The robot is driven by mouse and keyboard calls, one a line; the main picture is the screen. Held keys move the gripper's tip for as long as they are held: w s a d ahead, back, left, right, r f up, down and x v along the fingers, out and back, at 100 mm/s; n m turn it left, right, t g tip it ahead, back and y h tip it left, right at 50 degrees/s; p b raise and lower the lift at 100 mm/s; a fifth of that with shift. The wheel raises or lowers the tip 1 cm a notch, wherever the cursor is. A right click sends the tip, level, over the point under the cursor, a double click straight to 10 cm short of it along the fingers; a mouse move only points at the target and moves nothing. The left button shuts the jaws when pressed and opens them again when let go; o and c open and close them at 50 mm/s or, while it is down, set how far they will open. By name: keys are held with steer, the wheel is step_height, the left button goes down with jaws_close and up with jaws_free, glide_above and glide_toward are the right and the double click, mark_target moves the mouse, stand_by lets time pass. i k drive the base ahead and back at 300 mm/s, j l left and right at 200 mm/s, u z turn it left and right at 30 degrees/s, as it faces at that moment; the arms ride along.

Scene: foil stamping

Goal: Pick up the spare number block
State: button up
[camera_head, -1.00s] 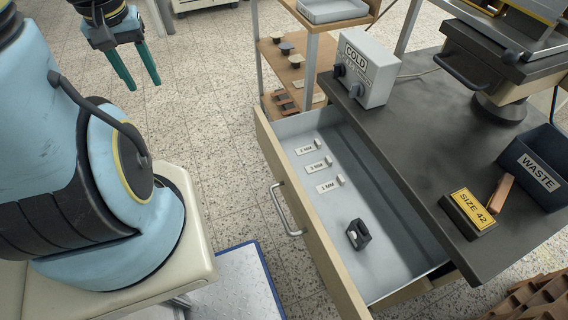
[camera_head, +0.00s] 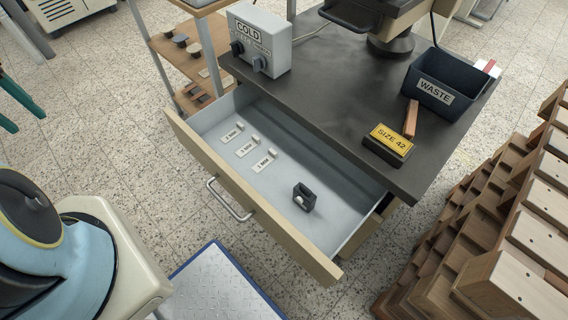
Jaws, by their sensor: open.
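A small black block (camera_head: 304,198) with a light opening in its side lies in the open drawer (camera_head: 345,222), near its front right. No number can be read on it, so I cannot tell if it is the spare number block. A black block with a yellow "SIZE 42" face (camera_head: 389,146) sits on the dark bench top. My gripper (camera_head: 27,121) shows only in part at the left edge, its green fingers apart and empty. It is over the floor, well away from the drawer and both blocks.
Small pieces stand by the 1, 2 and 3 MM labels (camera_head: 247,149) in the drawer. The bench (camera_head: 345,95) holds a grey COLD box (camera_head: 260,40), a wooden piece (camera_head: 411,118) and a WASTE bin (camera_head: 445,80). A wooden rack (camera_head: 500,220) stands right. Floor left of the drawer is clear.

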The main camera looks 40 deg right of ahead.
mark_target(389, 144)
steer(key=k+l+z, duration=0.1)
steer(key=k+z, duration=0.25)
steer(key=z, duration=0.15)
steer(key=k+l+z, duration=0.25)
steer(key=z, duration=0.2)
steer(key=k+l+z, duration=0.35)
steer(key=z, duration=0.15)
